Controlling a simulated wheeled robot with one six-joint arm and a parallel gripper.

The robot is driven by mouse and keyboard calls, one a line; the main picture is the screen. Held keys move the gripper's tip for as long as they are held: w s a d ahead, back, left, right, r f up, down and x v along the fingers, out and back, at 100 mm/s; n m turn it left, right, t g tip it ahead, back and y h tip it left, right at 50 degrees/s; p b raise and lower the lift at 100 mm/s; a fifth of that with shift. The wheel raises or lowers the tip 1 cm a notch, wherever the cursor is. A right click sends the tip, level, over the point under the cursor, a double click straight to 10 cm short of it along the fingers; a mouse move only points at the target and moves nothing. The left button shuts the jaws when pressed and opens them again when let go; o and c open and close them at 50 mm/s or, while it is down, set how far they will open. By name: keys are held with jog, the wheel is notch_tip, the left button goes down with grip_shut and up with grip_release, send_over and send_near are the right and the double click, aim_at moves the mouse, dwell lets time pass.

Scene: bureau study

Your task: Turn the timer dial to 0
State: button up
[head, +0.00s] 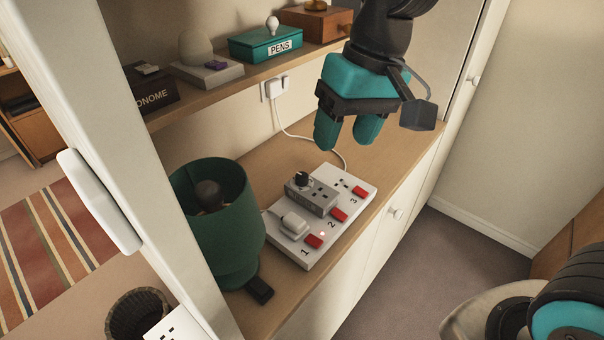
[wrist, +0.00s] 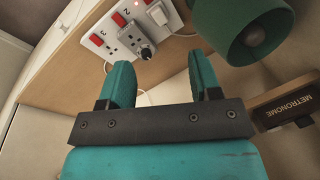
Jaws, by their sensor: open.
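The timer is a grey box (head: 320,198) plugged into the middle of a white power strip (head: 347,181) on the wooden counter. Its black dial (head: 302,179) is on the left end of its top; its setting is too small to read. In the wrist view the timer (wrist: 130,40) and dial (wrist: 147,52) show beyond the fingertips. My gripper (head: 347,146) is open and empty, with teal fingers, above the counter behind the strip. It is apart from the dial. The wrist view also shows my gripper (wrist: 158,72) with its fingers spread.
A white plug (head: 293,226) sits in the strip near red switches. A green lamp (head: 222,225) stands to its left. The shelf (head: 240,82) above holds a teal pens box (head: 265,43) and a metronome box (head: 150,93). Bare counter (head: 390,138) lies to the right.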

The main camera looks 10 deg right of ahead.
aim_at(302, 175)
jog(key=w+a+f+m+h, duration=0.15)
jog(key=w+m, duration=0.25)
jog(key=w, duration=0.4)
jog(key=w+f+m+h, duration=0.1)
jog(key=w+f+m, duration=0.2)
jog(key=w, duration=0.5)
jog(key=f+p, duration=0.1)
jog(key=f, duration=0.5)
jog(key=f+p, duration=0.1)
jog(key=f, duration=0.4)
jog(key=f+p, duration=0.1)
jog(key=f, duration=0.5)
jog(key=shift+w+a+f, duration=0.2)
jog(key=shift+a+f, duration=0.1)
jog(key=shift+f, duration=0.05)
jog(key=c, duration=0.9)
